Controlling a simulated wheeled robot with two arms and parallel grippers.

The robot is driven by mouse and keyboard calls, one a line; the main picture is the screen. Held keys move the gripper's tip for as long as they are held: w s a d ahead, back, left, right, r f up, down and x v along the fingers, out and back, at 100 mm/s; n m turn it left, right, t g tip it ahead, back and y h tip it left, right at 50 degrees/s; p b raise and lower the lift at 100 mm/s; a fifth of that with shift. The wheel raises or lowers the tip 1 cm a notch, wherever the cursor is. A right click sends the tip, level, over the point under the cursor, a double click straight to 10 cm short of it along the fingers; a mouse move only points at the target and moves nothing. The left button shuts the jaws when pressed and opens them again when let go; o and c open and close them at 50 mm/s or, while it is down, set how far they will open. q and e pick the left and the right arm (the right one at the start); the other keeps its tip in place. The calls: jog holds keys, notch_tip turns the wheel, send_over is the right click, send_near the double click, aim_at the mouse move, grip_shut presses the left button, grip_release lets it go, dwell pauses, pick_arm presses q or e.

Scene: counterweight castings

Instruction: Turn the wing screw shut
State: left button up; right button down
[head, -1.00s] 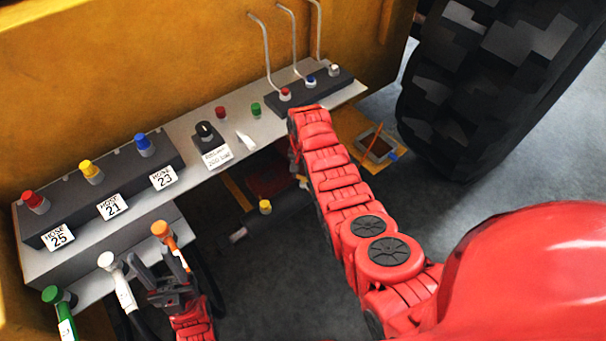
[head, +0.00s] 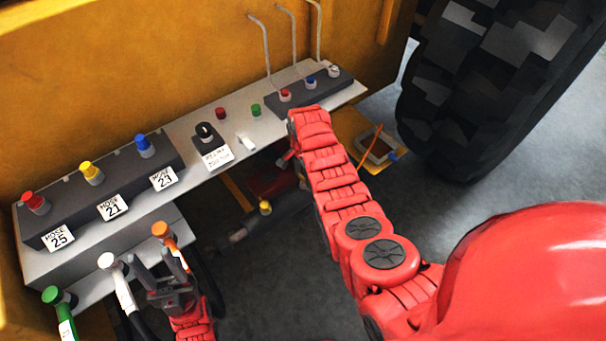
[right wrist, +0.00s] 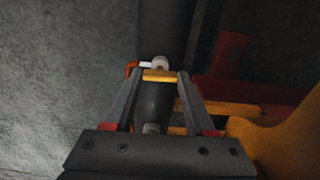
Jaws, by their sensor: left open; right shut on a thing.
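In the right wrist view, my right gripper (right wrist: 160,77) is shut on a small yellow bar, which looks like the wing screw (right wrist: 158,75). The bar lies across a dark pipe-like part (right wrist: 154,103), with one fingertip at each end. A pale fitting sits just beyond it. In the head view, my right arm comes from the lower right and hides its gripper beneath it. My left gripper (head: 168,283) is open at the lower left, close beside the orange-capped hose end (head: 163,232); I cannot tell whether they touch.
A grey shelf (head: 282,126) carries a block with red, yellow and blue caps, a knob and a dark block with thin pipes. White (head: 107,262) and green (head: 53,296) hose ends stand left. A pale tray (head: 378,146) lies near the big tyre (head: 490,80).

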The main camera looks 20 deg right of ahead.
jog(key=shift+c, duration=1.2)
grip_release()
jog(key=shift+r, duration=0.1)
notch_tip(320, 180, up, 8)
jog(key=shift+w+r+b, duration=0.1)
jog(key=shift+r+b, duration=0.05)
jog(key=shift+b, duration=0.65)
notch_tip(320, 180, up, 7)
jog(key=p, duration=0.5)
send_over(303, 177)
jog(key=shift+r+p, duration=0.5)
jog(key=shift+r, duration=0.45)
jog(key=shift+f, duration=0.1)
